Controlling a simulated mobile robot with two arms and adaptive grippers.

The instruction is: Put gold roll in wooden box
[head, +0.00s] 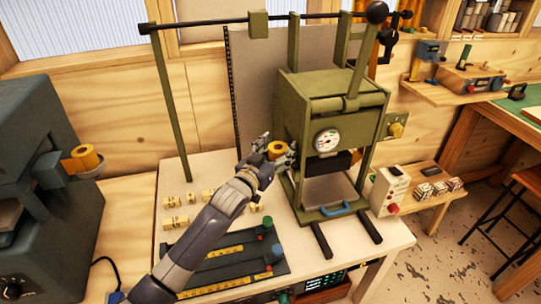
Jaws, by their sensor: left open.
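My left gripper (268,147) is open in the middle of the view, in front of the green press. A gold roll (277,151) shows at its fingertips, between or just behind the fingers; I cannot tell whether they touch it. Another gold-orange roll (85,156) sits on a holder of the dark machine at the left. A wooden box (489,17) with pale rolls or blocks in it stands at the top right; I cannot tell whether it is the one named. My right gripper is not in view.
The green press (330,115) with a gauge and lever stands on a pale table (200,172). Small lettered blocks (175,223) and a dark ruled jig (215,265) lie left of it. A control box (390,191) is at its right. A stool (520,205) stands far right.

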